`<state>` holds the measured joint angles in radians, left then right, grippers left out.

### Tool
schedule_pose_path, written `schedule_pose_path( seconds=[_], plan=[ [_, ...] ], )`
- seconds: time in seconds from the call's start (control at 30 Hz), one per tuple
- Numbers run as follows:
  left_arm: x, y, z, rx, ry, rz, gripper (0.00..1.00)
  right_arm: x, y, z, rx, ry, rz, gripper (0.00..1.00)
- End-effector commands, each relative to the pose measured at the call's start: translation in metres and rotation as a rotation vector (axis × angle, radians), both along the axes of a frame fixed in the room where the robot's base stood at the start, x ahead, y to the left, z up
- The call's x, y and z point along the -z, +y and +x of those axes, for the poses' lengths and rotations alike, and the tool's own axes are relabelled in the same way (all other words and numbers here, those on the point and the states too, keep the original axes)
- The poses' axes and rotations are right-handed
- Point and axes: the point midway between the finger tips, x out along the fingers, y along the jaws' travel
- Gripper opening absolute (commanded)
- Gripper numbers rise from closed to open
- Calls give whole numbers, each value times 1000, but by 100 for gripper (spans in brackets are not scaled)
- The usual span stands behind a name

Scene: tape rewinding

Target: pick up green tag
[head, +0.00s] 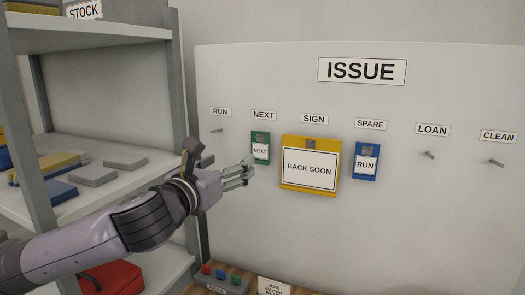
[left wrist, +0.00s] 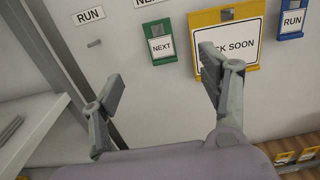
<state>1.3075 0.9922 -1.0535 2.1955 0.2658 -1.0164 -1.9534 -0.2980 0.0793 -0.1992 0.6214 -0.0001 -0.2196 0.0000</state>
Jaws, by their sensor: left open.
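The green tag (head: 260,148) hangs on the white board under the NEXT label, with a white NEXT card on its face. In the left wrist view the green tag (left wrist: 160,43) shows upright beyond the gap between my fingertips. My left gripper (head: 248,170) is open and empty, just below and left of the tag in the head view. In the left wrist view my left gripper (left wrist: 161,72) has its fingers spread wide, apart from the tag. My right gripper is in neither view.
A yellow BACK SOON sign (head: 310,166) and a blue RUN tag (head: 365,161) hang right of the green tag. The RUN peg (head: 216,131), LOAN peg (head: 428,154) and CLEAN peg (head: 496,162) are bare. A grey shelf (head: 125,183) stands at left. A button box (head: 222,281) sits below.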

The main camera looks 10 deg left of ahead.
Motion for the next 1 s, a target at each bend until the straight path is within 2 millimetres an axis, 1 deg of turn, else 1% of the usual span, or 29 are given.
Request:
schedule_pose_path(
  seconds=[0.13,0.4,0.5,0.6,0.8,0.87,1.0],
  plan=[
    [-3,-5,22,0,1,2,69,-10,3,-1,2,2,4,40],
    [-3,-16,80,-2,1,-1,69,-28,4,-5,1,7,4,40],
    [-2,-19,97,-1,1,0,69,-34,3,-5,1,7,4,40],
    [-2,-21,109,-1,1,0,69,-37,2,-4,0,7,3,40],
    [0,-23,120,-1,0,0,69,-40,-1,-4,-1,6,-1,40],
    [0,-24,125,-1,1,-1,69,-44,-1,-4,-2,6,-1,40],
    [0,-26,145,-2,2,-1,69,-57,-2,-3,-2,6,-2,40]
  ],
)
